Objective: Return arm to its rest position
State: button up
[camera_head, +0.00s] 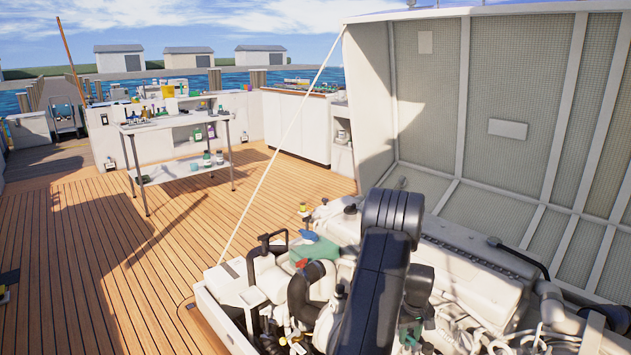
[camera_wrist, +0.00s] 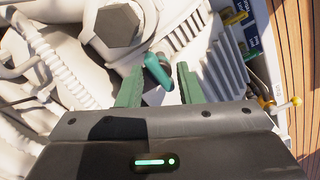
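My arm (camera_head: 385,265) reaches down over the engine in the head view, its dark links bent above the machinery. My gripper (camera_wrist: 159,72) shows in the wrist view with its two green fingers apart. A small teal-handled object (camera_wrist: 157,69) appears between and beyond the fingertips; I cannot tell whether it touches them. The engine (camera_head: 470,265) is pale and lies in the hatch under the arm. The fingers are not clearly visible in the head view.
The raised hatch lid (camera_head: 510,120) stands close on the right. A green cloth (camera_head: 318,250) lies on the engine, left of my arm. A white rope (camera_head: 285,150) slants up to the lid. A table (camera_head: 175,172) with bottles stands farther back; open deck (camera_head: 90,255) lies left.

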jog(key=shift+m, duration=2)
jog(key=shift+r, duration=0.1)
